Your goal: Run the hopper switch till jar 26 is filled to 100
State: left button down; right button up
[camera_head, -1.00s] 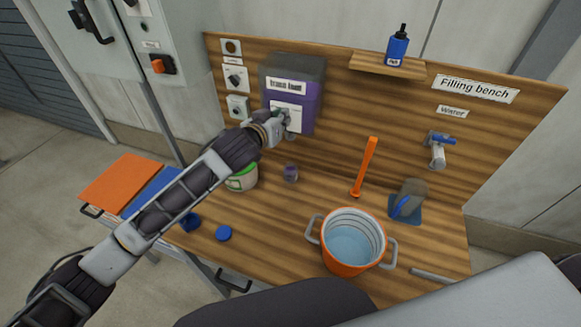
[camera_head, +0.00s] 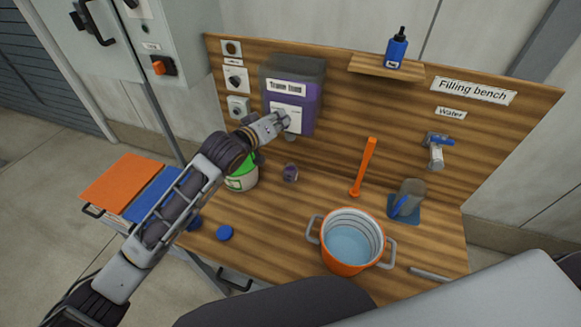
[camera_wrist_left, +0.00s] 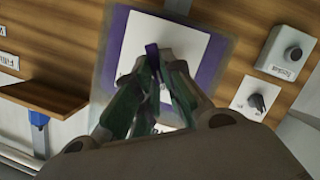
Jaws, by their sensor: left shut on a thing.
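The purple hopper (camera_head: 300,97) with a grey top and a white front plate hangs on the wooden back panel. My left gripper (camera_head: 284,119) is at that plate. In the left wrist view its fingers (camera_wrist_left: 154,68) are shut on a small dark purple switch lever (camera_wrist_left: 152,52) on the white plate (camera_wrist_left: 188,42). My right gripper is not in view.
A white tub with a green label (camera_head: 242,183) stands partly behind my left arm. Knobs (camera_head: 236,80) are left of the hopper.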

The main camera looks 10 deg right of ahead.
pick_arm(q)
jog(key=shift+w+a+n, duration=0.1)
jog(key=shift+n, duration=0.5)
jog(key=c, duration=1.4)
grip_release()
jog(key=shift+f, duration=0.1)
jog(key=shift+c, duration=0.2)
jog(key=v, duration=1.2)
jog(key=shift+w+a+f, duration=0.1)
jog(key=shift+w, duration=0.05)
